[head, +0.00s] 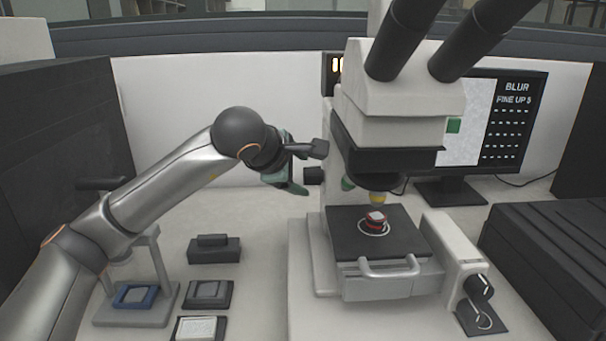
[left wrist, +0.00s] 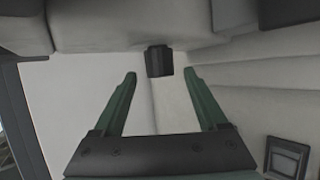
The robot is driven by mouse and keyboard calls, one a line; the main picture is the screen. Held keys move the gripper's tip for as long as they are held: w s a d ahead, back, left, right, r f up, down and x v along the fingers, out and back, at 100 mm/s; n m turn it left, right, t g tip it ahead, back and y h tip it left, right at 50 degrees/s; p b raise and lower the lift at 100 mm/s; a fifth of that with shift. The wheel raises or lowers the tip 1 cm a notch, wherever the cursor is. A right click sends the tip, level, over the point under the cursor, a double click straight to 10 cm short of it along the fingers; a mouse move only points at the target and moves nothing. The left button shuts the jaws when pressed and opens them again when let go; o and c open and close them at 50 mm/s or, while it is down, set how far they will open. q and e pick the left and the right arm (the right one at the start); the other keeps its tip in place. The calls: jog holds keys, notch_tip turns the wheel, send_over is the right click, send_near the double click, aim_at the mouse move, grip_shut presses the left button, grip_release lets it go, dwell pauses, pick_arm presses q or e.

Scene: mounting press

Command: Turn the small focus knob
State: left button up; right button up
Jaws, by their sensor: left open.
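A small dark knob (head: 313,176) sticks out of the left side of the white microscope (head: 400,130). I take it to be the small focus knob. My left gripper (head: 299,169) is beside it on the left, its green fingers open and empty. In the left wrist view the dark knob (left wrist: 159,61) lies ahead of the gripper (left wrist: 160,76), between the lines of the two fingertips. Whether a finger touches it, I cannot tell. My right gripper does not show.
A red-ringed sample (head: 376,223) sits on the dark stage (head: 345,240). A dark dial (head: 479,288) is at the microscope's lower right. Small dark blocks (head: 214,249) and a stand with a blue tray (head: 135,296) are at left. A dark ribbed box (head: 545,250) is at right.

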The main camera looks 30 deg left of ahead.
pick_arm(q)
jog(key=v, duration=1.1)
